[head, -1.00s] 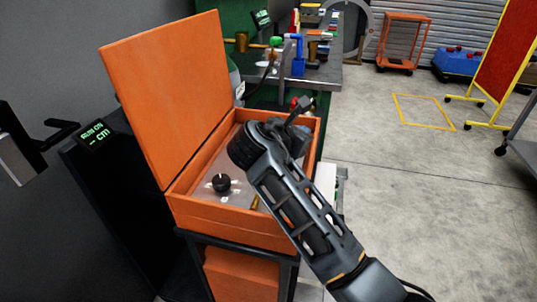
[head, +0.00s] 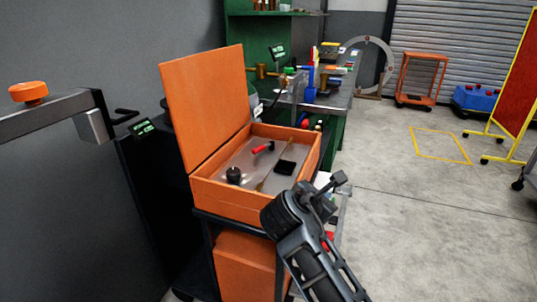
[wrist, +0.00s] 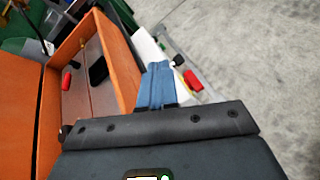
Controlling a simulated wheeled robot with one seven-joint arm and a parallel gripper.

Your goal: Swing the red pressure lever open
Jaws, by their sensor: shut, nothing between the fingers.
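A red lever (head: 263,147) with a black end lies across the grey panel (head: 250,160) inside the open orange case. It also shows in the wrist view (wrist: 67,81), left of the fingers. My gripper (head: 335,185) is outside the case, off its front right side, clear of the lever. In the wrist view its blue fingers (wrist: 156,84) are together and empty, in front of the case's wall. A second red handle (wrist: 193,81) shows outside the case, right of the fingers; I cannot tell what it belongs to.
The orange case (head: 235,197) has its lid (head: 205,105) raised on the left. A black knob (head: 233,175) and a dark square (head: 285,167) are on the panel. A bench (head: 320,103) stands behind. Open floor (head: 430,220) lies to the right.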

